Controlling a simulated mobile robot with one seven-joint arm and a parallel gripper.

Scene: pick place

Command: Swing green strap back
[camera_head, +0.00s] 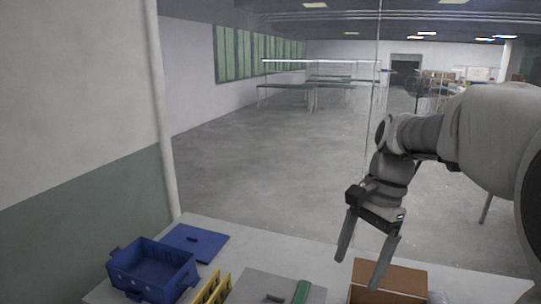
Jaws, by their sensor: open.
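A green strip (302,291), which looks like the green strap, lies on a flat grey piece (268,283) at the bottom middle of the head view. Its lower end is cut off by the frame edge. A small grey part (275,297) shows just left of it. My gripper (359,271) is open with its fingers pointing down and nothing between them. It hangs right of the green strip, apart from it in the picture, in front of the brown box.
An open brown box (405,279) stands right of the strip. A blue bin (152,268) and flat blue panel (195,243) are at the table's left, with yellow pieces (212,290) beside them. The white table (255,258) is clear along its back. A wall (80,200) borders the left.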

